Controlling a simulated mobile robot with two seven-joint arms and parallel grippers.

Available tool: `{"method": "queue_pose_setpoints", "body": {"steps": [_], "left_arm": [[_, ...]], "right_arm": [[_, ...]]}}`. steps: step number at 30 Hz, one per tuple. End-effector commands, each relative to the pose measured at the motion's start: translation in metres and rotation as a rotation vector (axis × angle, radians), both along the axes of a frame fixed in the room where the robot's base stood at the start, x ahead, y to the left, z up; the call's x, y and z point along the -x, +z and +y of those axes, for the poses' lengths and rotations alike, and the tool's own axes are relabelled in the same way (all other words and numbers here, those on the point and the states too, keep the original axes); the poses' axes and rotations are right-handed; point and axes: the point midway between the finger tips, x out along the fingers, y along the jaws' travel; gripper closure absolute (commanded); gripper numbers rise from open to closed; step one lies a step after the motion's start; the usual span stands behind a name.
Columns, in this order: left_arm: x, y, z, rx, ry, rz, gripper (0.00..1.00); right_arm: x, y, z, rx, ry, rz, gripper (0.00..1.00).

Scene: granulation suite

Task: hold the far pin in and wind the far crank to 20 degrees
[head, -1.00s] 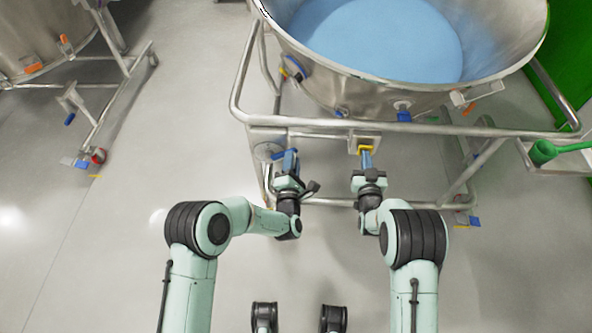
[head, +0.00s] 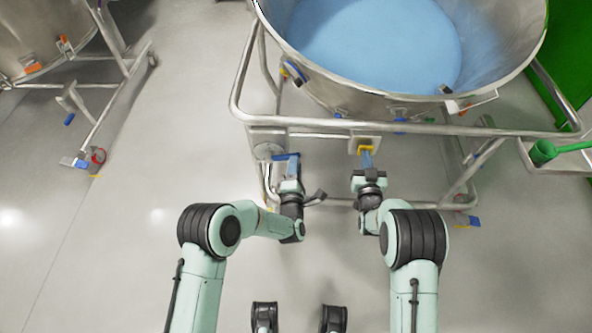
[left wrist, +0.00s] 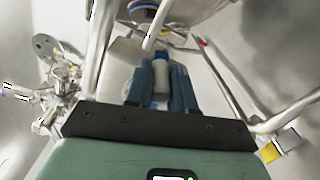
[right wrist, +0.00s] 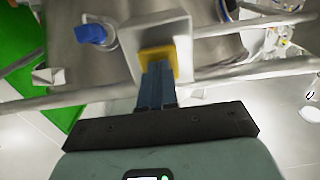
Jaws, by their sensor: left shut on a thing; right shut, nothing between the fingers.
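The crank's grey handle (left wrist: 160,74) sits between the blue fingers of my left gripper (left wrist: 160,92) in the left wrist view. In the head view my left gripper (head: 289,160) is below the frame's front rail, at its left side, beside a round grey housing (head: 268,150). Most of the crank is hidden there. The yellow pin (head: 366,149) is on a pale plate at the front rail. My right gripper (head: 367,162) is shut and empty, its fingertips against the yellow pin head. In the right wrist view the fingertips (right wrist: 156,70) meet the yellow pin (right wrist: 158,54).
A large steel bowl (head: 330,88) with blue contents (head: 385,45) hangs in a tubular frame (head: 238,85) above both grippers. A green scoop (head: 543,152) lies on a side shelf at right. Another wheeled frame stands at left. The floor between is clear.

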Motion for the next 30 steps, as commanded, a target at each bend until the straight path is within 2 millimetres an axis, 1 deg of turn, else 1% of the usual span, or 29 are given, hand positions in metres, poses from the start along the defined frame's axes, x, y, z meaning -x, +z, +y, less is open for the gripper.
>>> {"method": "queue_pose_setpoints", "body": {"steps": [10,24,30], "left_arm": [[-0.001,0.002,0.001,0.003,0.004,-0.005,1.0],[-0.001,-0.008,0.0,0.002,0.004,0.0,1.0],[0.0,-0.008,0.0,0.001,0.004,0.001,1.0]], "right_arm": [[0.0,0.0,-0.002,0.001,-0.004,0.0,1.0],[0.0,0.0,-0.002,0.001,-0.004,-0.001,1.0],[0.0,0.0,-0.002,0.001,-0.004,-0.001,1.0]]}}
